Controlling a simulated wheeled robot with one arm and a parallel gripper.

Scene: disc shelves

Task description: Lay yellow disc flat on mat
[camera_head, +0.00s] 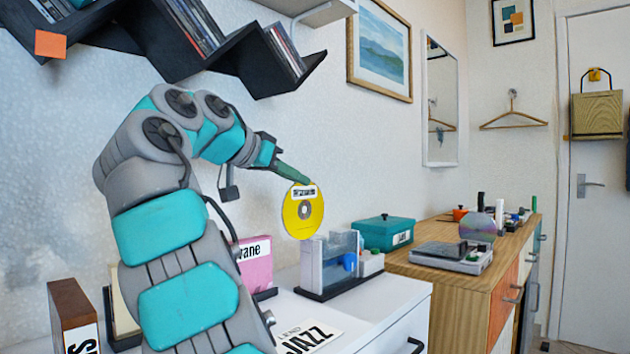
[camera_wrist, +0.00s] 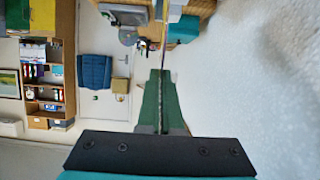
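The yellow disc (camera_head: 292,220) has a grey centre and a white label at its top edge. My gripper (camera_head: 303,182) is shut on that top edge, and the disc hangs upright in the air above the white cabinet. In the wrist view my green fingers (camera_wrist: 160,75) are closed together, and the disc (camera_wrist: 164,38) shows edge-on as a thin line beyond them. A flat white sheet lettered JAZZ (camera_head: 309,338) lies on the cabinet top, below the disc and towards the front. I cannot tell whether this sheet is the mat.
On the white cabinet (camera_head: 372,311) stand a dark rack with clear cases (camera_head: 340,262) and a pink sleeve (camera_head: 255,262). A teal box (camera_head: 384,232) and a disc player (camera_head: 452,256) sit on the wooden cabinet (camera_head: 446,283) at right. Black zigzag shelves (camera_head: 160,50) hang above.

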